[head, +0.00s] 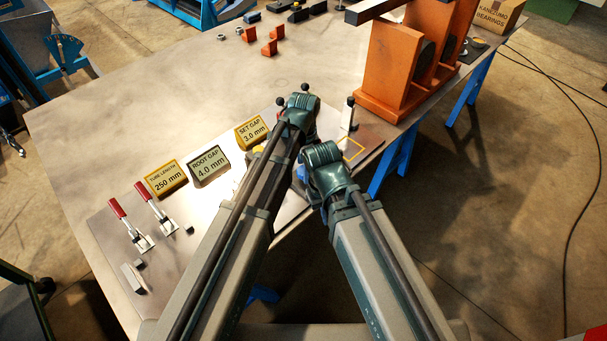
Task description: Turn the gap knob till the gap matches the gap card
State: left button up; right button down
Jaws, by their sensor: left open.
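The yellow set gap card (251,132) stands on the table, left of my left arm; its first digit is small, perhaps 2 or 3, before ".0 mm". The grey root gap card (208,167) beside it reads 4.0 mm. My left gripper (300,110) is at the far end of the left arm, over the fixture plate; it is open, but its fingers are mostly hidden by the wrist. My right arm ends nearer and to the right, and its gripper is hidden. I cannot make out the gap knob; my arms cover much of the plate.
A yellow tube length card (166,179) reads 250 mm. Two red-handled clamps (119,210) stand at the front left. A black-topped post (349,114) is right of my left wrist. A tall orange stand (393,66) blocks the back right. The table's left middle is clear.

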pick_arm(q)
jog(key=shift+f, duration=0.35)
jog(key=shift+r, duration=0.1)
pick_arm(e)
jog(key=shift+f, duration=0.25)
pick_arm(q)
grip_shut()
jog(key=shift+n, duration=0.4)
jog(key=n, duration=0.6)
jog(key=shift+n, duration=0.4)
jog(key=n, duration=0.6)
jog(key=shift+n, duration=0.4)
